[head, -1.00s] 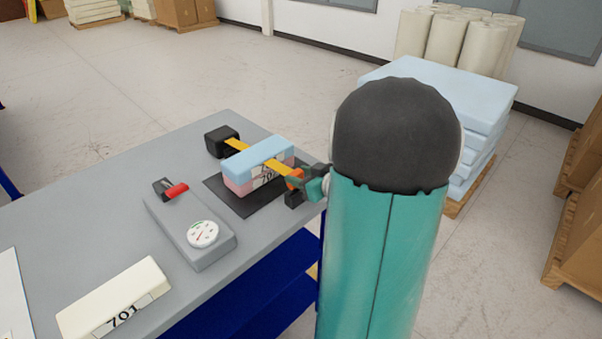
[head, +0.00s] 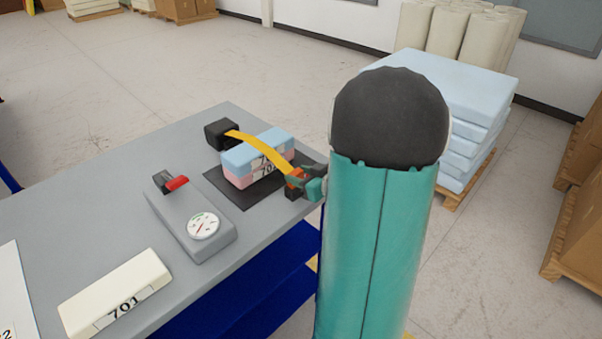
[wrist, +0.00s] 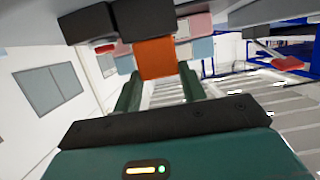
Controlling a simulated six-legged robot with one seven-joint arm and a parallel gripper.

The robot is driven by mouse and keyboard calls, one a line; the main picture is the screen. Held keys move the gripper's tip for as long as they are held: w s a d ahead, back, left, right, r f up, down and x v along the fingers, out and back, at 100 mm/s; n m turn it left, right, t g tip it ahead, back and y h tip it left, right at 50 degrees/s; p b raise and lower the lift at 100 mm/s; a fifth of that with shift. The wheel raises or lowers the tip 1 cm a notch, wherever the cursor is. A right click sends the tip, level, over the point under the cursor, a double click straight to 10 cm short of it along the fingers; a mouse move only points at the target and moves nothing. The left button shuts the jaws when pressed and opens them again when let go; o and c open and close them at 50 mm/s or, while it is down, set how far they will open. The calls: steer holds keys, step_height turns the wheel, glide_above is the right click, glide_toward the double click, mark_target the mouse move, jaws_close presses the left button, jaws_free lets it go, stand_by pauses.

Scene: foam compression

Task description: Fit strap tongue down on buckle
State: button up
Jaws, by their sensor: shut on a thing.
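The yellow strap (head: 262,145) runs from a black block (head: 221,133) over two stacked foam pieces, blue (head: 243,157) on pink (head: 233,180). It bows in an arc toward its orange tongue (head: 294,178). My gripper (head: 303,184) is shut on the tongue at the near right end of the stack. The tongue also shows in the wrist view (wrist: 156,60), between my dark green fingers. A small black piece, apparently the buckle (head: 292,194), sits just below the tongue. I cannot tell whether they touch.
The stack stands on a dark mat (head: 240,198) near the table's right edge. A grey gauge unit (head: 185,222) with a red-handled lever (head: 176,184) is left of it. A cream foam block (head: 115,292) labelled 701 lies at the front. The back left of the table is clear.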

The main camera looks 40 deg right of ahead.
steer(key=o, duration=1.1)
steer(key=shift+s+d+r, duration=0.1)
steer(key=shift+s+r, duration=0.75)
steer(key=shift+s, duration=0.25)
steer(key=shift+s+a+r, duration=0.1)
steer(key=shift+s+r, duration=0.75)
steer(key=shift+s, duration=0.3)
steer(key=shift+s+d+r, duration=0.1)
steer(key=shift+s+r, duration=0.75)
steer(key=shift+s, duration=0.25)
